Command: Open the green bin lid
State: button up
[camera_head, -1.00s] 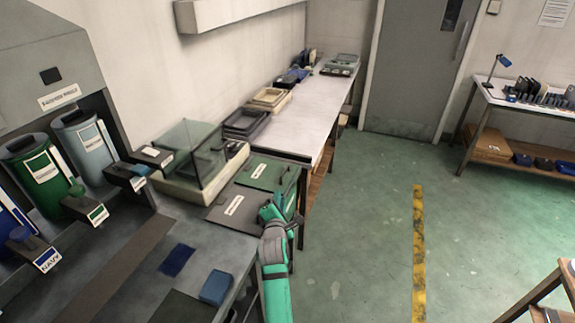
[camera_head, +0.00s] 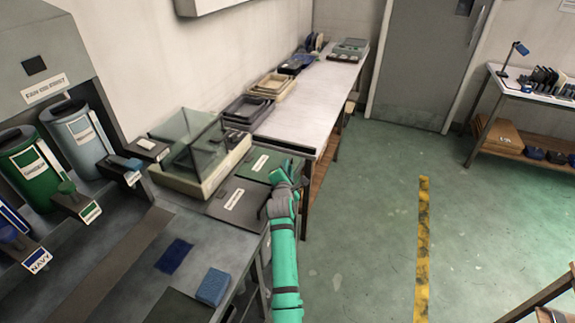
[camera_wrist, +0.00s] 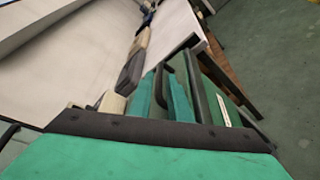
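The green bin lid (camera_head: 258,163) is a flat green panel with a white label, lying level at the bench's far right end. It looks closed. A dark grey lid (camera_head: 228,212) with a similar label lies in front of it. My gripper (camera_head: 285,172) is at the right edge of the green lid and covers part of it; contact cannot be told. In the wrist view, a labelled green surface (camera_wrist: 225,106), likely the lid, lies right of the teal finger parts (camera_wrist: 162,96). The gap between the fingers is unclear, and no held object shows.
A clear-covered case (camera_head: 195,160) stands left of the lids. A long pale table (camera_head: 310,105) with trays runs behind. Green (camera_head: 30,170) and grey (camera_head: 75,135) canisters stand at the left. A blue block (camera_head: 212,287) lies on the near bench. The floor to the right is open.

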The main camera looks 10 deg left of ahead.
jog(key=shift+x, duration=1.4)
grip_shut()
